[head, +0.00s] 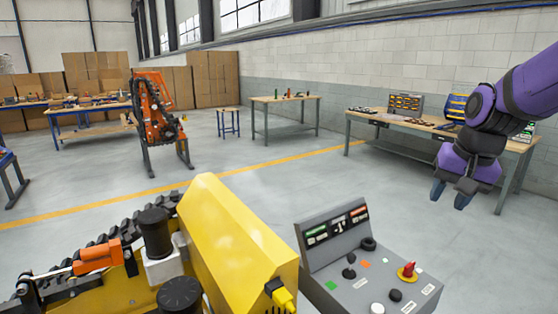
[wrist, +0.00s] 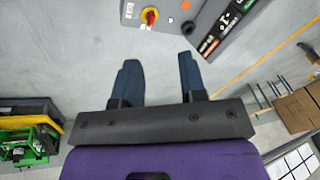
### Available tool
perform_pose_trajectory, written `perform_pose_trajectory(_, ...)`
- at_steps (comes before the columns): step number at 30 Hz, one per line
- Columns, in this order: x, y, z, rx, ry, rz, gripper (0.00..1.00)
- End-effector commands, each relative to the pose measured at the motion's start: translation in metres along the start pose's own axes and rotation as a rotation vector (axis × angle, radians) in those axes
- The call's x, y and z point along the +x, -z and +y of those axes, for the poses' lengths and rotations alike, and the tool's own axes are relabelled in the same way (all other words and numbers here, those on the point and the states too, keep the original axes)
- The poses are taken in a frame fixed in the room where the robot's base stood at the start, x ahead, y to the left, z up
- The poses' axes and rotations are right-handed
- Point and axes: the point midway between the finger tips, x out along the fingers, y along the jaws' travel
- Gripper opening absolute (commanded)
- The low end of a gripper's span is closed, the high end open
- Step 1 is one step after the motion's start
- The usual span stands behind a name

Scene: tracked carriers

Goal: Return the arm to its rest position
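My gripper (head: 450,196) hangs at the end of my purple arm on the right side of the head view. Its blue fingers point down, above the grey floor and to the right of the control console (head: 340,255). In the wrist view the two fingers of my gripper (wrist: 158,62) stand apart with only floor between them, so it is open and empty. The console (wrist: 213,22) also shows at the top of the wrist view, beyond the fingertips and apart from them. Part of my arm is cut off by the right edge of the head view.
A yellow tracked machine (head: 230,235) fills the lower left foreground, beside the console with its red knob (head: 407,270). A workbench (head: 390,120) with tools stands behind my arm. An orange machine (head: 155,110) stands further back. The floor between is clear.

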Motion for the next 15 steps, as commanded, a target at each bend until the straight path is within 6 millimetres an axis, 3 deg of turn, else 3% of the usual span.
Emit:
perform_pose_trajectory(6, -0.045, -0.051, 0.009, -0.155, 0.020, 0.072, 0.38)
perform_pose_trajectory(15, -0.082, -0.121, 0.028, -0.359, 0.003, 0.174, 0.38)
